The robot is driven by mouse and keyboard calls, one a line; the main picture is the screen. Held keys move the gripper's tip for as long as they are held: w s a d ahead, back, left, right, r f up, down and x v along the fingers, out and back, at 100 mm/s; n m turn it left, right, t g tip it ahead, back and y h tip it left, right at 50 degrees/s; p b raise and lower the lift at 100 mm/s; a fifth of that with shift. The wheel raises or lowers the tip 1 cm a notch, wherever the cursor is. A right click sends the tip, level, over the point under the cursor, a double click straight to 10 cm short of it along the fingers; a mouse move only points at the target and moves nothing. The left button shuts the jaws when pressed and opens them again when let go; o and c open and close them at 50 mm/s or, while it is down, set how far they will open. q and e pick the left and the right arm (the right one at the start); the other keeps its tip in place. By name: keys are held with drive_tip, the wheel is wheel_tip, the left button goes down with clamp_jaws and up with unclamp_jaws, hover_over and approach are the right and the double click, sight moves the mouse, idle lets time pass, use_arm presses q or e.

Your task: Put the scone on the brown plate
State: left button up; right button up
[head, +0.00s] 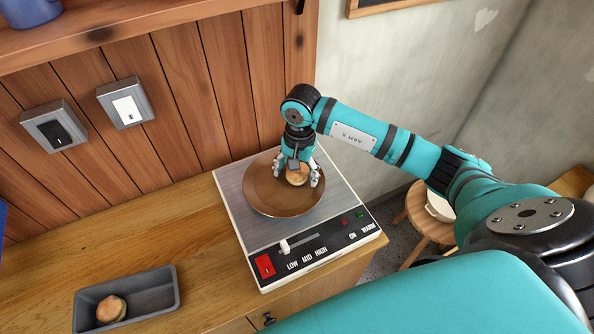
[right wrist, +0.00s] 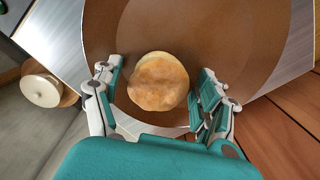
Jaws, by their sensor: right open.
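A round golden scone (head: 297,175) sits on the brown plate (head: 262,196), toward the plate's far right side. It also shows in the right wrist view (right wrist: 158,82), with the brown plate (right wrist: 200,30) under and around it. My right gripper (head: 302,178) is above the plate with its fingers on either side of the scone. In the right wrist view the right gripper (right wrist: 158,95) is open, with a gap between each finger and the scone. A second scone (head: 111,309) lies in a grey tray (head: 150,290) at the lower left. My left gripper is not in view.
The plate rests on a white and grey warming appliance (head: 230,190) with a red switch and a slider. The wooden counter (head: 190,230) is clear between tray and appliance. A wood-panelled wall stands behind. A stool (head: 425,215) with a pale pot is at the right.

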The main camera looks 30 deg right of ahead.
drive_tip(key=shift+r, duration=0.15)
drive_tip(key=shift+d+r, duration=0.1)
drive_tip(key=shift+r, duration=0.15)
wheel_tip(320, 180, up, 11)
drive_tip(key=b, duration=0.3)
drive_tip(key=shift+d+f+b, duration=0.15)
drive_tip(key=shift+b, duration=0.15)
drive_tip(key=shift+r, duration=0.4)
